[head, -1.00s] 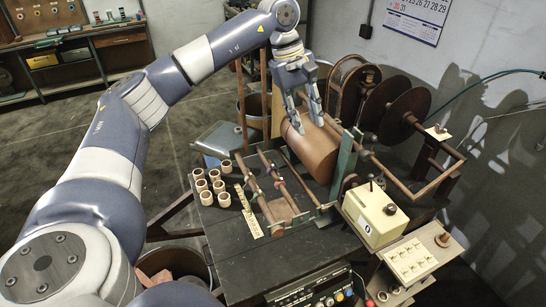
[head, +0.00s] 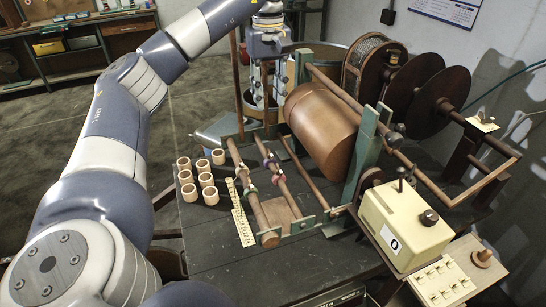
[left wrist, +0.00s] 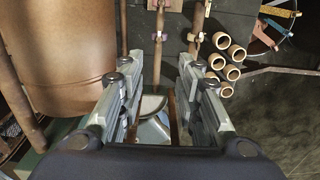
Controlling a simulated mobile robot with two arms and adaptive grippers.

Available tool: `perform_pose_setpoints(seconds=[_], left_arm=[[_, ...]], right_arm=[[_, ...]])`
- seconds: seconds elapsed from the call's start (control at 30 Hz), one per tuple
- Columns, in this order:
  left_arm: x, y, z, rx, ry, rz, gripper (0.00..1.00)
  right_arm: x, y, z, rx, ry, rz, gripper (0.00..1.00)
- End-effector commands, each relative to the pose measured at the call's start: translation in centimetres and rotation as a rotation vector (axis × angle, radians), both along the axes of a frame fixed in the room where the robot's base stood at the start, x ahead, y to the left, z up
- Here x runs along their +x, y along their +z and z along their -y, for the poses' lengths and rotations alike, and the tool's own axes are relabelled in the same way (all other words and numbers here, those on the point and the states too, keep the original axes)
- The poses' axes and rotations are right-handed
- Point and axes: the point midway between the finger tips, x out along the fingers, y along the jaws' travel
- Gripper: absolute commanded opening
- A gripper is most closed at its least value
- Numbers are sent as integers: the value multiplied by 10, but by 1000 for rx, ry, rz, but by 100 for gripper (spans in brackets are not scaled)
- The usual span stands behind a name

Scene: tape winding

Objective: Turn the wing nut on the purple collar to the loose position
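A small purple collar (head: 269,162) sits on the middle brown rod of the winding machine. A pinkish collar (head: 278,178) is just below it on the same rod, and a pale green fitting (head: 250,190) is on the rod to the left. The wing nut is too small to make out. My left gripper (head: 266,100) points down beyond the collars, left of the copper cylinder, apart from the rods. Collars (left wrist: 158,36) on the rods show past the fingertips there. My right gripper is in neither view.
The large copper cylinder (head: 323,125) and a green upright (head: 364,158) stand right of the rods. Several wooden rings (head: 206,180) and a marked strip (head: 242,215) lie left. A cream box (head: 394,226) stands at front right.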

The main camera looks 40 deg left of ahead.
Motion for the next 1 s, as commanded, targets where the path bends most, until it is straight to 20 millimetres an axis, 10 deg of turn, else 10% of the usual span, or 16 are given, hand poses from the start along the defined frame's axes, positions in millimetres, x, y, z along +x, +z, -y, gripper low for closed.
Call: perform_pose_setpoints(seconds=[0.23, 0.57, 1.0], left_arm=[[0, -56, 0, -1, 0, 2, 32], [0, -77, 0, 0, 0, -1, 32], [-1, -152, 0, 0, 0, -1, 32]], right_arm=[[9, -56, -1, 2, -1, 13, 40], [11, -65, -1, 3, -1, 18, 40], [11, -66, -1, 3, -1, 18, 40]])
